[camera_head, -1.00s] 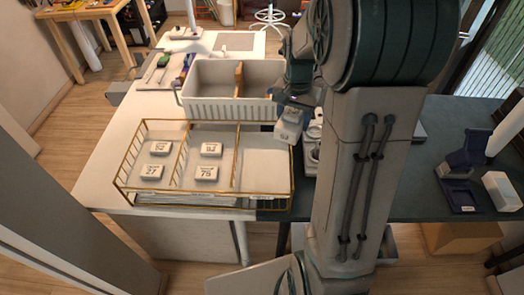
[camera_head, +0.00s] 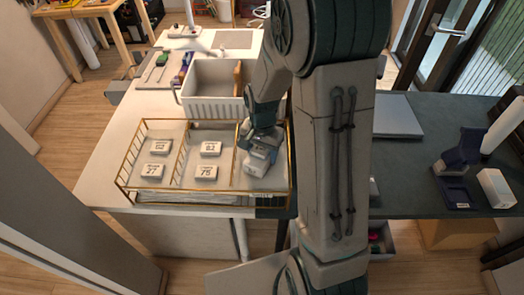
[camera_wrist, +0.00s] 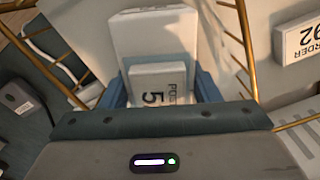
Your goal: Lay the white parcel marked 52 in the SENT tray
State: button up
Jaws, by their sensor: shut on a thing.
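My gripper (camera_head: 261,146) is shut on a white parcel (camera_head: 256,163), above or in the right compartment of the gold wire tray (camera_head: 183,168). In the wrist view, the blue fingers of my gripper (camera_wrist: 159,90) are on both sides of the white parcel (camera_wrist: 150,38). Its label shows a 5; the rest of the number is hidden by my gripper. I cannot tell whether the parcel touches the compartment floor. No SENT wording is legible.
A white divided bin (camera_head: 212,107) stands behind the tray. Thin gold wires edge the compartment. A blue holder (camera_head: 456,160) is far right.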

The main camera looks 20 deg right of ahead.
jog(key=shift+f+b, duration=0.3)
jog(key=o, duration=1)
jog(key=shift+r, duration=0.1)
jog(key=shift+r, duration=0.15)
